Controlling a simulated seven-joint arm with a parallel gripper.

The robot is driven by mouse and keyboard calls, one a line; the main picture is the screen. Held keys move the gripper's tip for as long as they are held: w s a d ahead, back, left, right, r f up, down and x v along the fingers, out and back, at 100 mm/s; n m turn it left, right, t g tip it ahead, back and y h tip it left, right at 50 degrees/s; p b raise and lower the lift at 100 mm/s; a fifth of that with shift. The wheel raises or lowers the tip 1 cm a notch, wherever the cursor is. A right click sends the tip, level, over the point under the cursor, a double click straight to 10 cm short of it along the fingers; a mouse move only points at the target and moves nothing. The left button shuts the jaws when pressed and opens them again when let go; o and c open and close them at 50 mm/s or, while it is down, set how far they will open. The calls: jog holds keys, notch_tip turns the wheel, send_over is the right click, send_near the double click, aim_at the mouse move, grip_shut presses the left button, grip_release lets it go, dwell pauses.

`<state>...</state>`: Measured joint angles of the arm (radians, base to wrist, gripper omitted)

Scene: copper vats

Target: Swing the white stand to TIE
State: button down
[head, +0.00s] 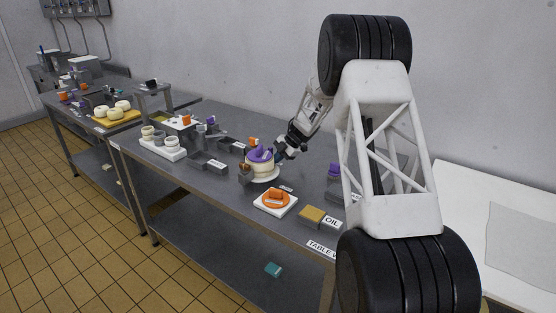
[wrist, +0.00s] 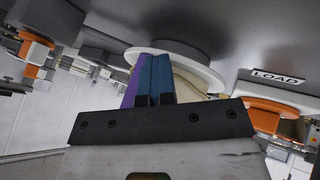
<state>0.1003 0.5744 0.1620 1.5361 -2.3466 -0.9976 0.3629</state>
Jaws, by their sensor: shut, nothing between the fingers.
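The white stand (head: 268,179) is a round disc on the table in the middle of the head view. A cream round piece with a purple top (head: 259,158) stands on it. My gripper (head: 279,155) is at the right side of that piece, low over the stand. In the wrist view the blue fingers (wrist: 154,72) are together and empty, in front of the white disc (wrist: 205,61) and beside a purple surface (wrist: 131,88). I cannot tell whether they touch it. A LOAD label (wrist: 278,78) lies near the disc. I cannot make out a TIE label.
An orange ring (head: 275,198) lies on a white board in front of the stand. A block marked OIL (head: 332,222) is to its right. A brown item (head: 245,174) stands close left of the stand. Grey bins (head: 209,162) and a tray of cups (head: 162,149) are further left.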

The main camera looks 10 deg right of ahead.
jog(key=shift+w+a+r, duration=0.15)
jog(key=shift+w+a, duration=0.1)
jog(key=shift+w, duration=0.05)
jog(key=shift+s+d, duration=0.3)
jog(key=s+d, duration=0.2)
jog(key=shift+s+d, duration=0.3)
jog(key=w+v, duration=0.1)
jog(key=v, duration=0.8)
jog(key=shift+s+d+r, duration=0.3)
jog(key=shift+s+d, duration=0.05)
jog(key=shift+s, duration=0.15)
jog(key=shift+r, duration=0.15)
